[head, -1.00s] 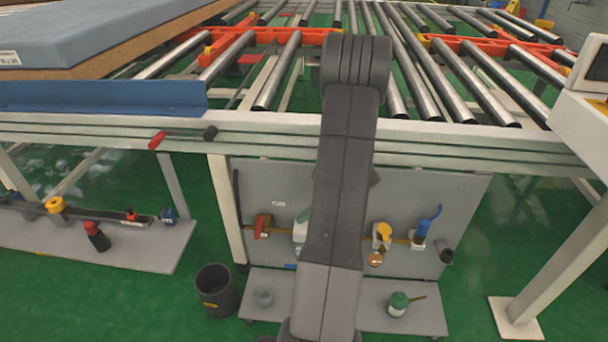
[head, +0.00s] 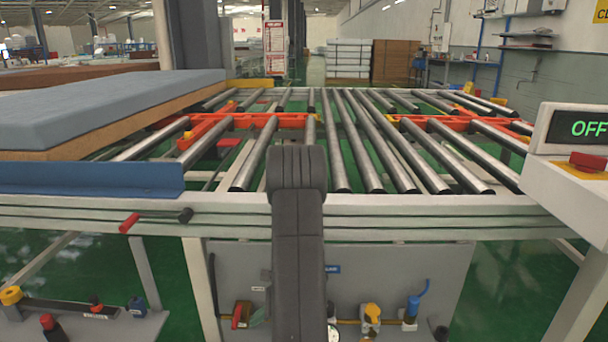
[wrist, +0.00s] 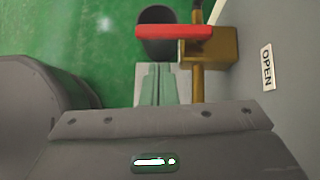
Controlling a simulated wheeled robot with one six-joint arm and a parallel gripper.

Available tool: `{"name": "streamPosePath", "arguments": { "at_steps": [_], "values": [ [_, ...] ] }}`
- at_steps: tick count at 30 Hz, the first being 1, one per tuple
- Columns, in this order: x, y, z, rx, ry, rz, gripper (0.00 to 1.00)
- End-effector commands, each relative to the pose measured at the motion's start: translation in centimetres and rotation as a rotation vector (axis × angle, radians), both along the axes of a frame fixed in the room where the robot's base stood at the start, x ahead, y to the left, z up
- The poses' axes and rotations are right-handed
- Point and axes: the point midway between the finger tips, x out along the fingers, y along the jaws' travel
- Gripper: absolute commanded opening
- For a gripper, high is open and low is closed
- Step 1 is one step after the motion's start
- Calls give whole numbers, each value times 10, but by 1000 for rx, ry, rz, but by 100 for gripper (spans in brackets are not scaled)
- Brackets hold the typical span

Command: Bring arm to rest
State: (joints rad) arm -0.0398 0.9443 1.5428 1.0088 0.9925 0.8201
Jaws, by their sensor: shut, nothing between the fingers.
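My arm (head: 298,235) stands upright in the middle of the head view, in front of the roller table's front rail. Its lower part runs out of the bottom of the picture. In the wrist view my gripper (wrist: 156,72) shows as two pale green-grey fingers side by side, shut with nothing between them. It points past a brass valve (wrist: 208,50) with a red handle (wrist: 174,31), close on its right. In the head view the arm hides part of the panel below the rail.
A blue-grey mattress (head: 100,105) lies at the left behind a blue guard (head: 90,178). The roller table (head: 380,226) spans the front. A control box (head: 575,190) reading OFF is at right. A grey panel (head: 400,265) carries valves. In the wrist view a dark bin (wrist: 157,14) stands on green floor.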

Motion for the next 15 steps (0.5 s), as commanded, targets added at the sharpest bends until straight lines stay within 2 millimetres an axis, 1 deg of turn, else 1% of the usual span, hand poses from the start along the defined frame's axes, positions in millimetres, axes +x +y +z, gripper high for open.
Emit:
{"name": "streamPosePath", "arguments": {
  "at_steps": [1, 5, 7, 15],
  "values": [
    [2, 6, 1, -1, -3, 0, 0],
    [6, 14, 2, -2, -5, -6, 0],
    [4, 18, 1, -3, -4, -8, 0],
    [1, 22, 2, -1, -4, -7, 0]
  ]
}}
